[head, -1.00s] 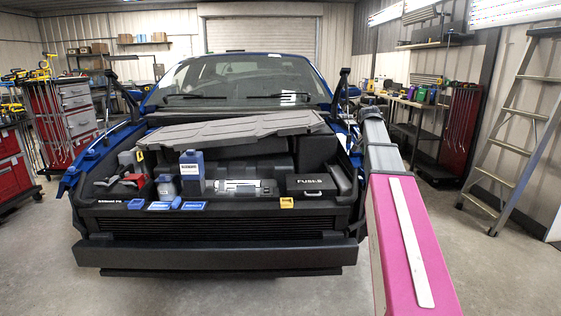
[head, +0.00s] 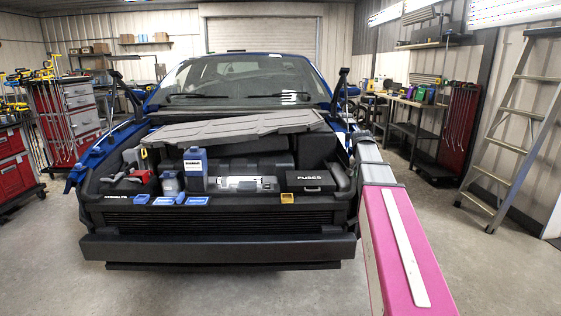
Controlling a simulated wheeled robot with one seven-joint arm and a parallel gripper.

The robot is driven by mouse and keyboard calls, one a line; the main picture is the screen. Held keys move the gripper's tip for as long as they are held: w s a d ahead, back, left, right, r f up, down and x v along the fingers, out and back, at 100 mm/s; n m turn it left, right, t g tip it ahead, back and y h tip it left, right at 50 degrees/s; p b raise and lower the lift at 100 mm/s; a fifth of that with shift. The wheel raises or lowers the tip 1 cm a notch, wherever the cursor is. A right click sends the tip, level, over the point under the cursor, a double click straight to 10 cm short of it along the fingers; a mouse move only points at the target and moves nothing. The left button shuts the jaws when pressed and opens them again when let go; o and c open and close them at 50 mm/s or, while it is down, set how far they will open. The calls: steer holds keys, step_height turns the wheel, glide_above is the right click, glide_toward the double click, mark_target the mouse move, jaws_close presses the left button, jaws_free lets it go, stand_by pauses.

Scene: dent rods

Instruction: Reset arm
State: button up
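My arm reaches forward from the lower right of the head view, a pink link with a white strip and a grey section beyond it. Its far end lies beside the right side of the open front of a blue car (head: 240,75). My gripper cannot be made out, so whether it is open or shut does not show.
The car's bay holds a blue bottle (head: 195,170), a fuse box (head: 310,181) and a grey cover panel (head: 235,128). A red tool cabinet (head: 68,115) stands left, a stepladder (head: 515,125) right. Rods hang on a red rack (head: 459,128). The floor in front is clear.

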steer(key=s+a+f+n+g+y, duration=0.1)
steer(key=s+a+f+n, duration=0.1)
steer(key=s+a+f, duration=0.3)
steer(key=s+a+f+n+g, duration=0.1)
steer(key=s+a+f, duration=0.4)
steer(key=s+f, duration=0.8)
steer(key=s+a+f+n+y, duration=0.1)
steer(key=s+a+f+n, duration=0.3)
steer(key=s+f, duration=0.5)
steer(key=shift+a+f+g+y, duration=0.3)
steer(key=shift+a+f+g, duration=0.1)
steer(key=shift+a+f, duration=0.5)
